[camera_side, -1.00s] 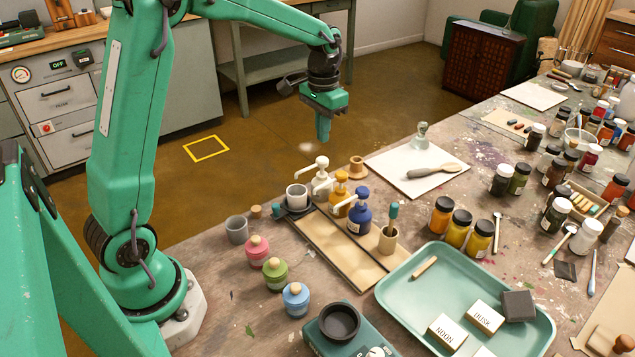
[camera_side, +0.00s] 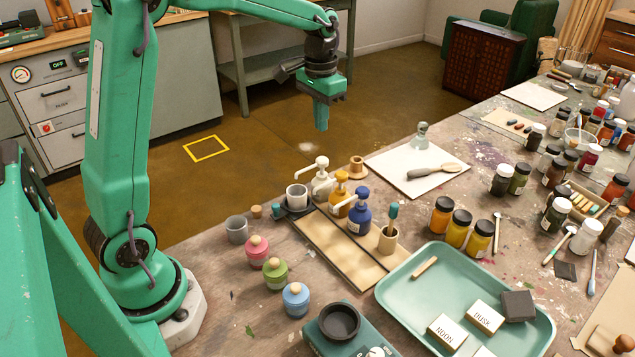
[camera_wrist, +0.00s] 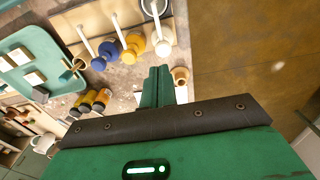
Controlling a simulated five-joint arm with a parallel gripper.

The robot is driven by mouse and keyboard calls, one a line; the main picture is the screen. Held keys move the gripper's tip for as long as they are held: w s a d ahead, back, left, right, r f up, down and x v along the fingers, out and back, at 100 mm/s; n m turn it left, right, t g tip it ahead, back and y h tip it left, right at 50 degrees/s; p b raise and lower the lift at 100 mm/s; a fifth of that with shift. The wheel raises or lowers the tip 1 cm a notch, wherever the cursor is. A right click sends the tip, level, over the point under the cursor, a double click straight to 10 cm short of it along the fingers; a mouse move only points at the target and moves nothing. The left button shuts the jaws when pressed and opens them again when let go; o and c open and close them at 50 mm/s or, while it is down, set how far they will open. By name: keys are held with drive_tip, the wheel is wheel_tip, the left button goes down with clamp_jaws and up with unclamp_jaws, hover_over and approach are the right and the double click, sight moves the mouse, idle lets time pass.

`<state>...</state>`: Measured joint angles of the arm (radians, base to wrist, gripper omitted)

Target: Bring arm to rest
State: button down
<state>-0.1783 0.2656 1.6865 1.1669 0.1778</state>
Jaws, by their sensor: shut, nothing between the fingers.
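My gripper (camera_side: 321,118) hangs in the air beyond the far edge of the table, fingers pointing down. It is shut and empty, and nothing touches it. In the wrist view my gripper's fingers (camera_wrist: 158,75) are pressed together. The nearest things on the table are the white pump bottle (camera_side: 320,178), the yellow pump bottle (camera_side: 341,194) and the blue pump bottle (camera_side: 360,213), standing in a row by a wooden board (camera_side: 337,246). The pump bottles also show at the top of the wrist view.
A teal tray (camera_side: 405,283) with labelled blocks lies in front right. A white sheet (camera_side: 390,166) with a brush lies behind. Brown floor is free beyond the table's far edge.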

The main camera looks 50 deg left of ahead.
drive_tip(key=s+d+r+t, duration=0.2)
drive_tip(key=s+d, duration=0.2)
drive_tip(key=s, duration=0.7)
drive_tip(key=s+d+r+t, duration=0.2)
drive_tip(key=s+d+t, duration=0.1)
drive_tip(key=s, duration=0.7)
drive_tip(key=shift+s+d, duration=0.35)
drive_tip(key=shift+d, duration=0.1)
